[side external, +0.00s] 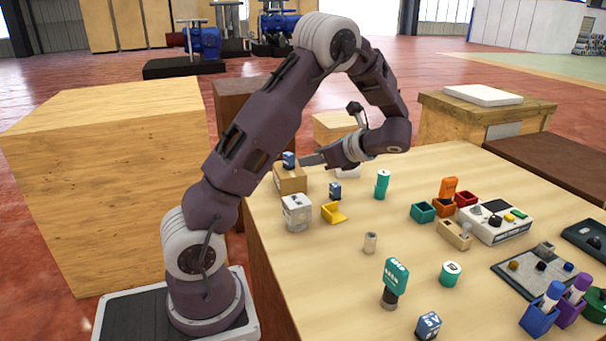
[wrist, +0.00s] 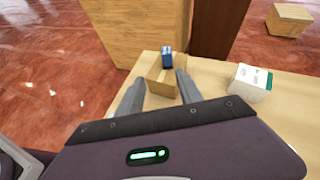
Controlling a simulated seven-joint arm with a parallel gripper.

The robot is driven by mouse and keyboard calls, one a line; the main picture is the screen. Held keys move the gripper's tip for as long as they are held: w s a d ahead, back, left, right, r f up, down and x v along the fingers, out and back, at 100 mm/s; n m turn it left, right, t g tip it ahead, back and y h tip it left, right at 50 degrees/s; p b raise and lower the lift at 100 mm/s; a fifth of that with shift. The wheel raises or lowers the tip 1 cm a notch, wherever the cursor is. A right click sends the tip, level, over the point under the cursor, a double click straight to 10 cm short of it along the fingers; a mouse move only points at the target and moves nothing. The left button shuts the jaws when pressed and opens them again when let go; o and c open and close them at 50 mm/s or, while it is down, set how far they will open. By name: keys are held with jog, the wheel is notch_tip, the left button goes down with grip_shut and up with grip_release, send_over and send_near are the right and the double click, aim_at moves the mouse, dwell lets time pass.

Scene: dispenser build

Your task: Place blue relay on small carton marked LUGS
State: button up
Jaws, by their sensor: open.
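A small blue block (side external: 289,160), which looks like the blue relay, sits upright on top of a small tan carton (side external: 291,183) at the table's far left corner. In the wrist view the blue block (wrist: 167,57) rests on the carton (wrist: 155,76), apart from my fingers. The carton's marking cannot be read. My gripper (side external: 312,160) is just right of the carton in the side view. In the wrist view my gripper (wrist: 159,77) is open and empty, its fingers pointing toward the carton.
A white box (wrist: 250,82) stands right of the carton in the wrist view. Near the carton in the side view are a grey-white block (side external: 297,213), another blue block (side external: 334,191) and a yellow holder (side external: 334,213). Bins and devices crowd the table's right side.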

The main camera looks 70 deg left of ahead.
jog(key=s+d+r+n+t+h, duration=0.2)
jog(key=s+d+n+t+h, duration=0.1)
jog(key=d, duration=0.7)
jog(key=s+d+r+n+t+h, duration=0.2)
jog(key=s+d+n+t+h, duration=0.2)
jog(key=s+d, duration=0.3)
jog(key=s+d+r+n+t+h, duration=0.2)
jog(key=s+d+n+t+h, duration=0.1)
jog(key=d, duration=1)
jog(key=shift+s+d+r+n+h, duration=0.4)
jog(key=shift+s+n+h, duration=0.3)
jog(key=shift+s+n, duration=0.55)
